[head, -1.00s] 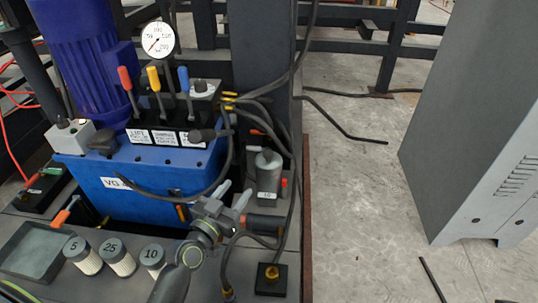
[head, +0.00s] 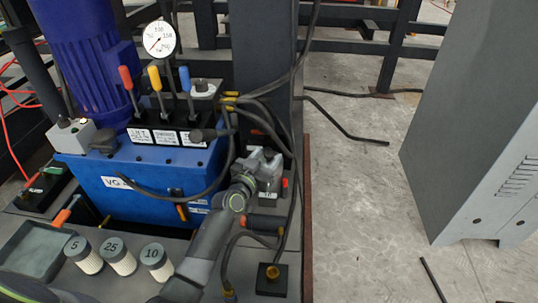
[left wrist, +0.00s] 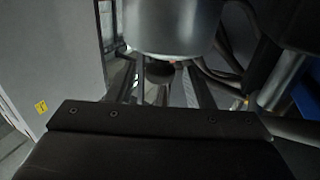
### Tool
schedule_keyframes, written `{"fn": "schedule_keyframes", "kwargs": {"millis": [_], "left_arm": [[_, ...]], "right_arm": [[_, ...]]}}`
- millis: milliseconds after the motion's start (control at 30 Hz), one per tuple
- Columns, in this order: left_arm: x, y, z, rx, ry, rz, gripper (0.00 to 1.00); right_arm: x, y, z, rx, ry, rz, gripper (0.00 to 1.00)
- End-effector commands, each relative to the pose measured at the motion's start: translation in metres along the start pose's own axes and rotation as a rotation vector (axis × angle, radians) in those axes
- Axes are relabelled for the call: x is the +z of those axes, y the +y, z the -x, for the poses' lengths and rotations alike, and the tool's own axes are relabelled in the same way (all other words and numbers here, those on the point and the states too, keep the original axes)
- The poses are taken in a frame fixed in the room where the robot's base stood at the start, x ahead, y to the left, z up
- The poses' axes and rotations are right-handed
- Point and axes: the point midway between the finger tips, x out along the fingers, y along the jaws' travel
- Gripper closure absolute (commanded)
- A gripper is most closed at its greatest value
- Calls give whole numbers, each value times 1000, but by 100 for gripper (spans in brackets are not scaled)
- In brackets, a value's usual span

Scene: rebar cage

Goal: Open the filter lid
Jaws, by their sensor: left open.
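The grey filter housing (head: 268,187) stands right of the blue tank, with a small label on its front and a red part at its right. My left gripper (head: 263,160) is at its top and covers most of the lid, so the lid is largely hidden in the head view. Its jaws are open; whether they touch the lid I cannot tell. In the left wrist view a smooth silver cylinder, seemingly the filter's top (left wrist: 172,25), is very close, above the dark gripper body. My right gripper is not in view.
Black hoses (head: 288,130) hang close around the filter, beside a dark column (head: 260,60). The blue tank (head: 150,195) with levers is to the left. Several filter cartridges (head: 122,264) and a tray (head: 30,255) are at the front left. A grey cabinet (head: 475,120) stands right, beyond open floor.

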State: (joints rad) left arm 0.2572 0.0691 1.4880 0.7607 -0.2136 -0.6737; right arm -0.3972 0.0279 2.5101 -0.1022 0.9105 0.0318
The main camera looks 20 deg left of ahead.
Motion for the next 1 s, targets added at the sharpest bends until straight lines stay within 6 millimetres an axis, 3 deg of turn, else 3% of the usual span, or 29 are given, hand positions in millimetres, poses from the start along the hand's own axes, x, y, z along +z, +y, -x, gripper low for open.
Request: {"fn": "schedule_keyframes", "kwargs": {"millis": [200, 500, 867, 1000], "left_arm": [[0, 0, -16, 0, 0, 0, 53], [0, 0, -18, -1, 0, 0, 53], [0, 0, -18, -1, 0, 0, 99], [0, 0, -18, -1, 0, 0, 100]], "right_arm": [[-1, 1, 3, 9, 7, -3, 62], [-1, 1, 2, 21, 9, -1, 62], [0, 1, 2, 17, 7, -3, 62], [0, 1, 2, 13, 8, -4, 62]]}}
